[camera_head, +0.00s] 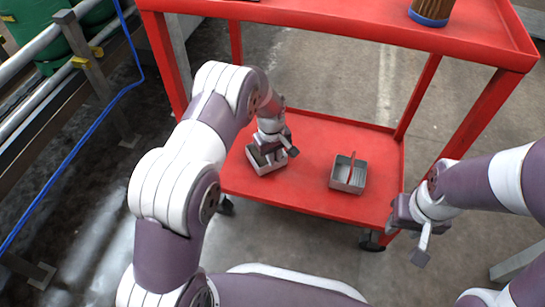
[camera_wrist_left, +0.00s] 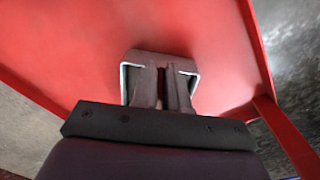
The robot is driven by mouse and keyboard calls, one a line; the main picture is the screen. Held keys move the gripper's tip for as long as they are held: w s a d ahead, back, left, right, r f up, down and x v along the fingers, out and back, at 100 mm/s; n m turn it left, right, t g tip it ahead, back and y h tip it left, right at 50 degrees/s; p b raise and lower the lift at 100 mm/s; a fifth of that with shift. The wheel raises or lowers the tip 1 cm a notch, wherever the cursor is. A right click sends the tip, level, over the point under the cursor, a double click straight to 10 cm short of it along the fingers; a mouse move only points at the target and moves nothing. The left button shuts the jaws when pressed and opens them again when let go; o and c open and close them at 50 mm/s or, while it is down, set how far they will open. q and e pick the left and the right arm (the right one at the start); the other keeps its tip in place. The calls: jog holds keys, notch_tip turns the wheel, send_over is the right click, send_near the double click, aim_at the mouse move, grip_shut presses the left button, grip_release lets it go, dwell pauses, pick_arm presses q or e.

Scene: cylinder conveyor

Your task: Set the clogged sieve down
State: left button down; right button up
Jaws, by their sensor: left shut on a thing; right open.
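The sieve (camera_head: 267,161) in my left gripper is a small grey square box, at the left of the red cart's lower shelf (camera_head: 310,150). My left gripper (camera_head: 271,148) is above it, shut on its handle, which the fingers mostly hide. In the left wrist view the grey sieve (camera_wrist_left: 160,57) shows beyond the two fingers (camera_wrist_left: 162,92). It sits level on or just over the shelf; I cannot tell if it touches. Its inside is too hidden to show clogging. My right gripper (camera_head: 408,236) is open and empty, off the shelf's right front corner.
A second grey box-shaped sieve (camera_head: 348,177) with a red handle stands on the shelf to the right. The cart's upper tray (camera_head: 340,22) overhangs the back and holds a brown cylinder with a blue base (camera_head: 431,12). Red posts stand at the corners. Conveyor rails (camera_head: 45,50) are at left.

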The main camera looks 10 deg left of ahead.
pick_arm(q)
jog(key=shift+f, duration=0.15)
jog(key=c, duration=1.1)
grip_release()
jog(key=shift+c, duration=0.2)
notch_tip(320, 180, up, 8)
jog(key=p, duration=0.5)
jog(key=shift+s+a, duration=0.15)
jog(key=shift+f, duration=0.1)
